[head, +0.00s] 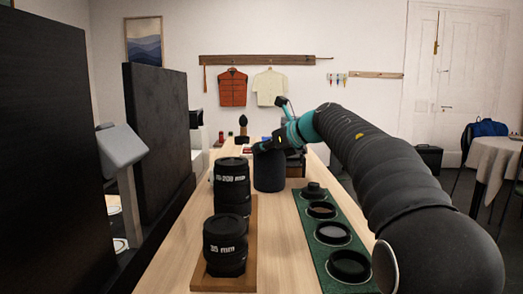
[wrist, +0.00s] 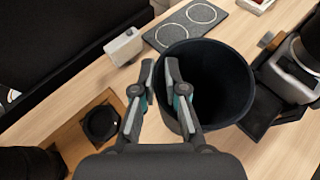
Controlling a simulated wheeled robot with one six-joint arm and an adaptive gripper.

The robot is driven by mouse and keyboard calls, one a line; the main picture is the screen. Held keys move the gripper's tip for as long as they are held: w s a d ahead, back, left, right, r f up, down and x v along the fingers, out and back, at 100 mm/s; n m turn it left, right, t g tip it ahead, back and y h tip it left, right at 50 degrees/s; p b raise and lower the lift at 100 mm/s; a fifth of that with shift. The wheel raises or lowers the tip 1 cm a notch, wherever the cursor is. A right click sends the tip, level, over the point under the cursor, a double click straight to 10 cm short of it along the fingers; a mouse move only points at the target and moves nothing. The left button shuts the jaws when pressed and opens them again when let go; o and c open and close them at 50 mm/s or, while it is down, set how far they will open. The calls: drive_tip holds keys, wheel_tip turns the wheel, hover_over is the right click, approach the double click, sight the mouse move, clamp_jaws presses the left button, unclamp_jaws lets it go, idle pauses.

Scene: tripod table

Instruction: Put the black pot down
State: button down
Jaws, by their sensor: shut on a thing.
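The black pot (head: 269,172) is a dark, open-topped cylinder over the far part of the wooden table, upright or nearly so. In the wrist view the pot (wrist: 236,85) shows its round mouth and dark, empty-looking inside. My gripper (head: 266,146) is at its rim. In the wrist view my gripper (wrist: 161,68) has one finger outside the pot's left wall and the other inside it, shut on that wall. I cannot tell whether the pot's base touches the table.
Black lenses (head: 225,246) stand on a brown board (head: 249,270) at the near left. A green tray (head: 340,268) of round filters lies at the right. In the wrist view, a grey slab with two rings (wrist: 163,36), a small grey box (wrist: 125,46) and a black device (wrist: 287,80) surround the pot.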

drive_tip(key=c, duration=1.7)
unclamp_jaws()
drive_tip(key=shift+f, duration=0.15)
drive_tip(key=o, duration=0.5)
